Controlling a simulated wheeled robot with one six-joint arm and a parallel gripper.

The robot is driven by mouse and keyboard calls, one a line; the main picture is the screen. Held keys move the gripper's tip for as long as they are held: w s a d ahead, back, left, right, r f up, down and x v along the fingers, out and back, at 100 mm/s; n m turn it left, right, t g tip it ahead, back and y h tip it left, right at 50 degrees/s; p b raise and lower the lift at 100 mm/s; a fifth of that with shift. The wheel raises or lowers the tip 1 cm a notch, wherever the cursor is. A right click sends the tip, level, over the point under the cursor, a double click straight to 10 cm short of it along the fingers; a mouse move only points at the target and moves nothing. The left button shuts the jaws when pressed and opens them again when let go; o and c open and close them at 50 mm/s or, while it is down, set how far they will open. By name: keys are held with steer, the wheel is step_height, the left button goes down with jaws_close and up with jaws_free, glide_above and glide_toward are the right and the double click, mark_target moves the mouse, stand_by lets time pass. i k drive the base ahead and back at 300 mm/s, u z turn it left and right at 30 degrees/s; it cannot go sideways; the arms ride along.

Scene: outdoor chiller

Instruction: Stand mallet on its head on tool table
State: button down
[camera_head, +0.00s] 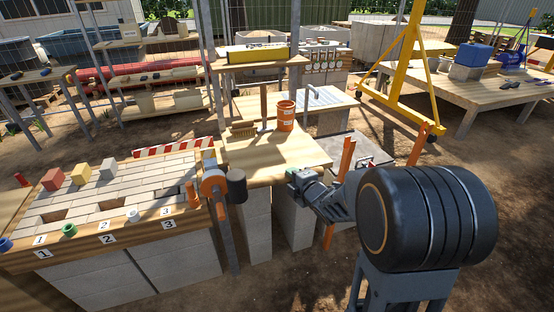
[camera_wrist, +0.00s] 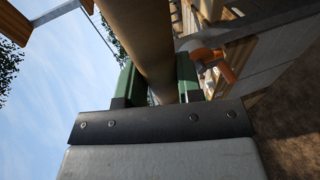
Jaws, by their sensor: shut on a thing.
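My gripper (camera_head: 292,176) is shut on a round wooden handle (camera_wrist: 146,40), seen between its green fingertips in the wrist view. The handle's far parts lie outside that view, so no head shows there. In the head view, a black cylindrical head (camera_head: 236,186) shows left of my gripper, in front of the tool table's edge; I cannot tell whether it joins the held handle. The wooden tool table (camera_head: 300,150) lies behind and left of my gripper. An upright wooden handle (camera_head: 264,103) stands at its back.
An orange bucket (camera_head: 286,115) and a brush (camera_head: 243,128) stand on the tool table. An orange fitting (camera_head: 213,182) sits at the paver table's (camera_head: 130,190) right corner. Bare wood is free at the tool table's front. A yellow frame (camera_head: 405,70) stands behind right.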

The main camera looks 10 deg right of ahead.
mark_target(279, 152)
steer(key=u, duration=0.05)
steer(key=i, duration=1)
steer(key=z, duration=0.05)
